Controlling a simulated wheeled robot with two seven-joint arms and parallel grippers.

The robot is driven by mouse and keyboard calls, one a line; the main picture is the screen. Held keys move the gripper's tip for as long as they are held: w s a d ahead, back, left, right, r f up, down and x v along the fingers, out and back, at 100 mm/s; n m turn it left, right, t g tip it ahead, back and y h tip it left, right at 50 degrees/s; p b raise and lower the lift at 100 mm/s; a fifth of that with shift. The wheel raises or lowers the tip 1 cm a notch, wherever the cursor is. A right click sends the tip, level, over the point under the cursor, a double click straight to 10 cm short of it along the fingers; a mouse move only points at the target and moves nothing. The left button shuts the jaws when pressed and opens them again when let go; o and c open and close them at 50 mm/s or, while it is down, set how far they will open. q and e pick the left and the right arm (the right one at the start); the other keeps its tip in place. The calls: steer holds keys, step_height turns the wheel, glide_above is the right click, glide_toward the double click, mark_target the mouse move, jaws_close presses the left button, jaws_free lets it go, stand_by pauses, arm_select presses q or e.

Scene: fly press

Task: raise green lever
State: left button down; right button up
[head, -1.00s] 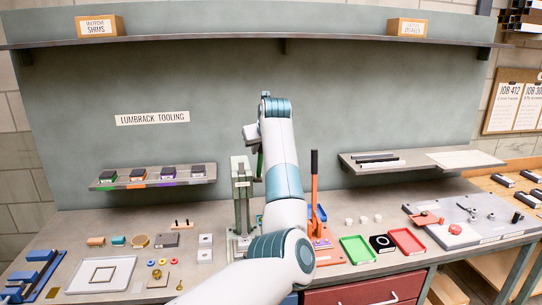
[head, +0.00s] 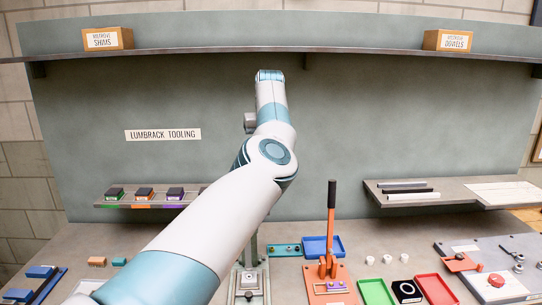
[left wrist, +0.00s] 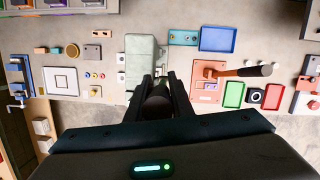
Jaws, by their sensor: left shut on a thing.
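The green press (left wrist: 143,52) shows from above in the left wrist view, and its pale base (head: 247,287) shows in the head view below my arm. My left gripper (left wrist: 159,79) is shut on a dark, rounded grip (left wrist: 155,104), which appears to be the end of the green lever. The lever's shaft is hidden. In the head view my raised left arm covers the lever and most of the press, and its gripper cannot be made out. My right gripper is in neither view.
An orange press with an upright orange lever (head: 331,222) stands just right of the green one. A blue tray (head: 323,246), green tray (head: 375,291) and red tray (head: 434,289) lie nearby. A long shelf (head: 200,48) runs above; a small shelf (head: 455,193) sits right.

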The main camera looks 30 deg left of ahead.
arm_select(q)
steer(key=shift+w+f, duration=0.1)
steer(key=shift+w, duration=0.05)
steer(key=shift+w+a, duration=0.1)
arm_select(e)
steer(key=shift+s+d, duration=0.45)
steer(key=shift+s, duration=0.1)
arm_select(q)
steer(key=c, duration=1.6)
jaws_free()
steer(key=shift+f, duration=0.1)
steer(key=shift+o, duration=0.2)
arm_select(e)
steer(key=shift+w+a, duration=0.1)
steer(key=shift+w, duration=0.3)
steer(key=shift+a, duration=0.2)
